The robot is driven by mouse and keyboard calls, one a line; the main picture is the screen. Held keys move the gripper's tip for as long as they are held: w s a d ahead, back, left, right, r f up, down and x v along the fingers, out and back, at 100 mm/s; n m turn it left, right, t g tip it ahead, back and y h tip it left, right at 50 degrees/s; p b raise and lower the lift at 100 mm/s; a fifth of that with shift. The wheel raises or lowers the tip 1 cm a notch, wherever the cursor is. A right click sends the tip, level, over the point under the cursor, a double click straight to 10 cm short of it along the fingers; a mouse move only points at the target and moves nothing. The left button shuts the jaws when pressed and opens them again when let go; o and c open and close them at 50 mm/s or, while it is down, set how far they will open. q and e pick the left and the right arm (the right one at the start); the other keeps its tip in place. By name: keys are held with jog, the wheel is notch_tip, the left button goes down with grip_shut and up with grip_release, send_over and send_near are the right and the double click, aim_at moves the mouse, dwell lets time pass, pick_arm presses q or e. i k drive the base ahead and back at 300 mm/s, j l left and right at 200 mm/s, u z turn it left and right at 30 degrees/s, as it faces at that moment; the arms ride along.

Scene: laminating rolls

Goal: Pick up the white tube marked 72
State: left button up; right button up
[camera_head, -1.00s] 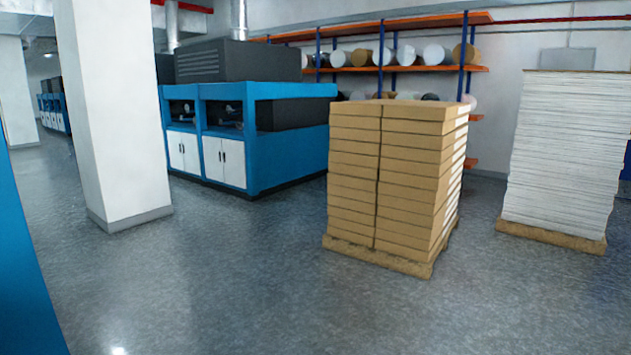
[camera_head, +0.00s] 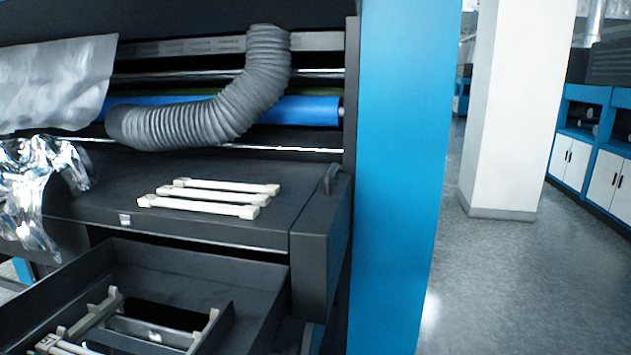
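Several white tubes (camera_head: 197,207) with square end pieces lie side by side on the dark ledge (camera_head: 285,213) of the machine. Another white tube (camera_head: 62,346) shows at the bottom left, in the open dark drawer (camera_head: 255,270) below the ledge, partly cut off by the picture edge. The markings on the tubes are too small to read, so I cannot tell which one is marked 72. Neither of my grippers shows in the head view.
A grey ribbed hose (camera_head: 200,120) hangs above the ledge, in front of a blue roller (camera_head: 305,110). Crumpled silver film (camera_head: 35,180) hangs at the left. A blue machine post (camera_head: 398,150) stands right of the ledge. Grey floor (camera_head: 500,290) is clear beyond it, near a white column (camera_head: 510,100).

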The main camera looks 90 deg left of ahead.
aim_at(260, 200)
jog(key=u, duration=1.25)
